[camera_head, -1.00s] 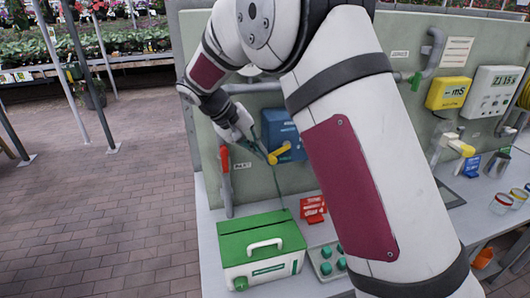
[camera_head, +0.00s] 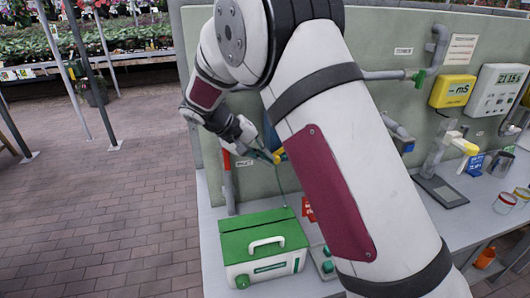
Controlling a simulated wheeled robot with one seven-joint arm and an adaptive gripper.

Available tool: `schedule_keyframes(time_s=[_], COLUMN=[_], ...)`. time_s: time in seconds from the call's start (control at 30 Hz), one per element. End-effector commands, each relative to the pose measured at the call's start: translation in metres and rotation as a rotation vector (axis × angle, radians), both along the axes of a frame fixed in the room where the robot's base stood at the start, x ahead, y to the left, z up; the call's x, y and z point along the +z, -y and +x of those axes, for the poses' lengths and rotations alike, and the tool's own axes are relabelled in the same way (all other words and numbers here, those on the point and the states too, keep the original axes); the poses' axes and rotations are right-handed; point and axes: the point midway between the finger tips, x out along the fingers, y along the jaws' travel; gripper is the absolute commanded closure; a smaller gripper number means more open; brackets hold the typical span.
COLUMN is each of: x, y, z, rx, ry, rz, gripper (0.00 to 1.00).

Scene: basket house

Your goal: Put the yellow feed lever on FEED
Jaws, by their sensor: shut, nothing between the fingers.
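A yellow lever (camera_head: 280,155) shows on the wall panel, at a blue unit (camera_head: 271,134) that my arm mostly hides. The lever is only partly visible, so its exact setting cannot be told. My gripper (camera_head: 270,158) is shut and empty, its tips right by the lever's left side. Whether they touch it cannot be told. No FEED marking can be read.
A green-lidded white case (camera_head: 264,262) stands on the bench below the gripper. A red-handled pipe (camera_head: 228,180) is left of the lever. Red cards (camera_head: 308,209) are partly behind my arm. A yellow meter (camera_head: 452,91) hangs at right.

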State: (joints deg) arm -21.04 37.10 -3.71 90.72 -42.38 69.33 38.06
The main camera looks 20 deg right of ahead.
Motion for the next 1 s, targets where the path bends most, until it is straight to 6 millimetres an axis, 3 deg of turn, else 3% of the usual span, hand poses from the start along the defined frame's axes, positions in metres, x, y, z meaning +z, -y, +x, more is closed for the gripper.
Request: schedule_keyframes(time_s=[0.43,1.0], x=[-0.002,0.016], y=[0.001,0.001], z=[0.0,-0.001], rx=[-0.001,-0.001], ry=[0.0,0.001], rz=[0.002,0.002], gripper=[1.0,1.0])
